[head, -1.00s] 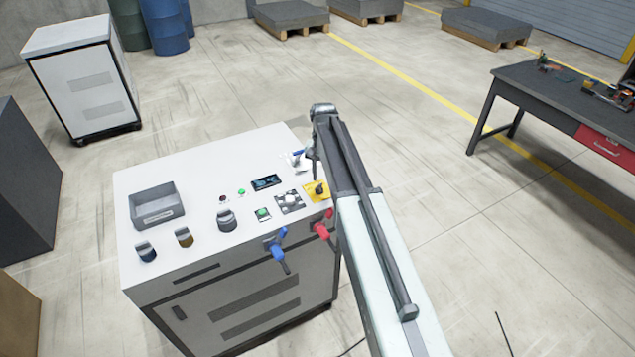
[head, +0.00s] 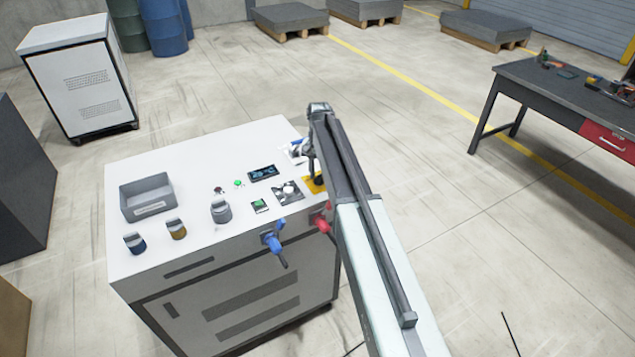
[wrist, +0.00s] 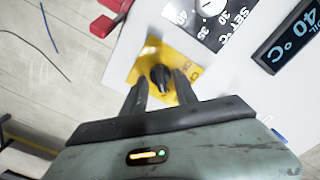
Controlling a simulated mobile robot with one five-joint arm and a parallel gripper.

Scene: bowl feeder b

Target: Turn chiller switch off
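The chiller switch is a black rotary knob (wrist: 161,77) on a yellow plate (wrist: 150,58). In the wrist view the knob stands between the two fingers of my gripper (wrist: 162,78). The fingers are apart, with a gap visible on each side of the knob, so I see no clear grip. In the head view the yellow plate (head: 309,187) shows at the right edge of the chiller's white top (head: 200,160), partly hidden by my arm.
Beside the switch are a dial labelled SET °C (wrist: 212,8) and a display reading 40 °C (wrist: 290,38). Blue (head: 274,243) and red (head: 321,222) valve handles stick out from the front edge. A grey bin (head: 147,197) stands on the left of the top.

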